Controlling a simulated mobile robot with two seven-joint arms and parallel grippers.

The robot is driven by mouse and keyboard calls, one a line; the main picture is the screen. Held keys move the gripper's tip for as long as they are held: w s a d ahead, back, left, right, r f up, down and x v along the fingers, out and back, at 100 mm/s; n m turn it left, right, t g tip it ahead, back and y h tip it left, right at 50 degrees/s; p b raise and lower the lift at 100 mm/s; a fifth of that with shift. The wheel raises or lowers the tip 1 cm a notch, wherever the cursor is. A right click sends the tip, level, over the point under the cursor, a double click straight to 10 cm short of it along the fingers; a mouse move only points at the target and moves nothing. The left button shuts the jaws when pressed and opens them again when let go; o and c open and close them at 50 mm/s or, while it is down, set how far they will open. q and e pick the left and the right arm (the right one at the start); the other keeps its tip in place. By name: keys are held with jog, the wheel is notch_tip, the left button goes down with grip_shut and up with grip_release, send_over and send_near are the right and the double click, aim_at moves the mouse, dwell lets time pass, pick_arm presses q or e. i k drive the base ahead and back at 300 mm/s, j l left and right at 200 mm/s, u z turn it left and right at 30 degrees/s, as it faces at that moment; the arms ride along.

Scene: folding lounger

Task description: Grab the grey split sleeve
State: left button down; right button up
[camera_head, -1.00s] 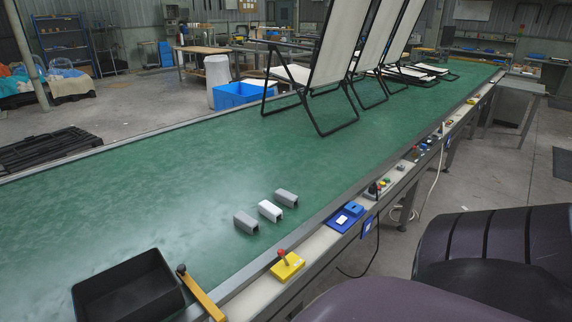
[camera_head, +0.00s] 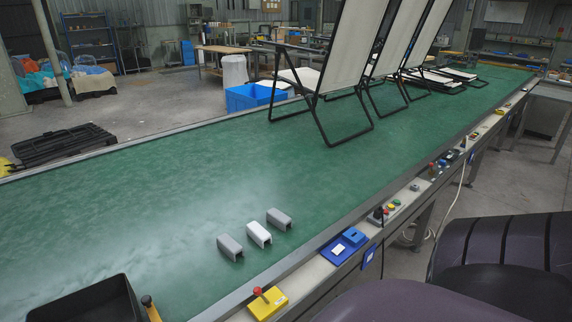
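Three short channel-shaped sleeves stand in a row on the green belt, near its front edge. A grey sleeve (camera_head: 230,247) is at the left end, a white sleeve (camera_head: 259,234) is in the middle, and another grey sleeve (camera_head: 279,219) is at the right end. They stand close together with small gaps. I cannot tell from this distance which grey one is split. Neither of my grippers is in view, and nothing touches the sleeves.
A black bin (camera_head: 95,305) is cut off at the lower left. A yellow box with a red button (camera_head: 268,303) and a blue tray (camera_head: 342,246) sit on the front rail. Folding loungers (camera_head: 352,50) stand farther along the belt. The belt around the sleeves is clear.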

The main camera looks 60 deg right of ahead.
aim_at(275, 217)
jog(key=l, duration=0.8)
jog(key=k+l, duration=0.1)
jog(key=l, duration=0.65)
